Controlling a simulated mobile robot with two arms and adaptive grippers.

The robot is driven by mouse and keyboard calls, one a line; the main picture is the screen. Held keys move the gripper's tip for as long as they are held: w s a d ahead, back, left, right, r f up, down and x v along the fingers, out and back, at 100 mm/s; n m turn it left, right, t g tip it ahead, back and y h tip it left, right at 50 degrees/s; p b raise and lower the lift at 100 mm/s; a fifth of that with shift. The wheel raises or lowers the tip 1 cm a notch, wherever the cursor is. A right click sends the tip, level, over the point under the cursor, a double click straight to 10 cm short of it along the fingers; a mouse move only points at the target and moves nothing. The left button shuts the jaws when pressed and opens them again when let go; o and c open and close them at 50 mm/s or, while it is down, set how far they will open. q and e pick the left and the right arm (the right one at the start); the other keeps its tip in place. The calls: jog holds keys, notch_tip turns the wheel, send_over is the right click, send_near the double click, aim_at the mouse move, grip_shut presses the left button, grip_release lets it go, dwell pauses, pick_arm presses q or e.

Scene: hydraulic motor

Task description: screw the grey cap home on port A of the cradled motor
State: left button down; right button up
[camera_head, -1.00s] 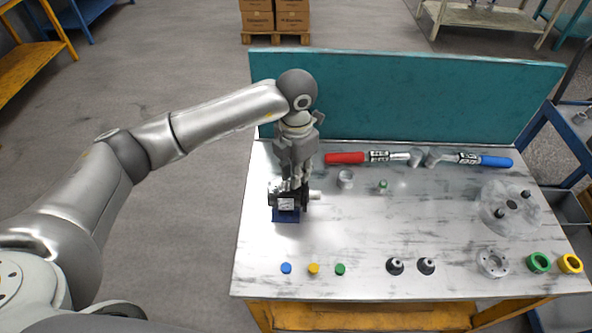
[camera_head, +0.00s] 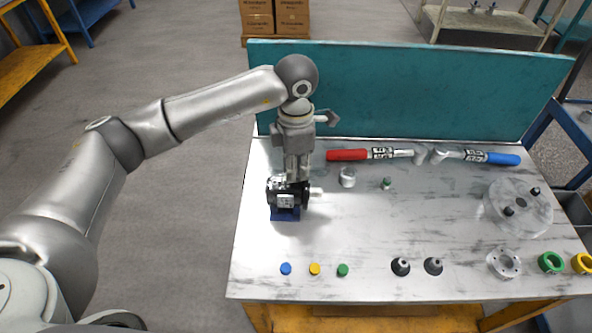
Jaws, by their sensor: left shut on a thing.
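The black motor (camera_head: 287,201) sits in a blue cradle (camera_head: 285,214) at the left of the table, its pale shaft pointing right. My left gripper (camera_head: 297,178) points down onto the top of the motor. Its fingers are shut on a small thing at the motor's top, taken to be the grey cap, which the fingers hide. Port A cannot be made out behind the fingers. My right gripper does not show.
A grey cylinder (camera_head: 347,177) and a small green-topped part (camera_head: 386,183) stand right of the motor. Red-handled (camera_head: 347,155) and blue-handled (camera_head: 503,159) tools lie along the teal back panel (camera_head: 420,95). Blue, yellow and green caps (camera_head: 314,268) line the front. The table between is clear.

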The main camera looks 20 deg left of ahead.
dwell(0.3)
pick_arm(q)
jog(key=shift+f+m+b, duration=0.2)
jog(key=shift+m+b, duration=0.3)
jog(key=shift+m, duration=0.1)
jog(key=shift+m+b, duration=0.6)
jog(key=shift+m, duration=0.2)
jog(key=shift+m+b, duration=0.5)
jog(key=shift+m, duration=0.2)
jog(key=shift+r+m, duration=0.15)
jog(key=shift+m, duration=0.25)
jog(key=c, duration=1.6)
grip_release()
jog(key=shift+o, duration=0.2)
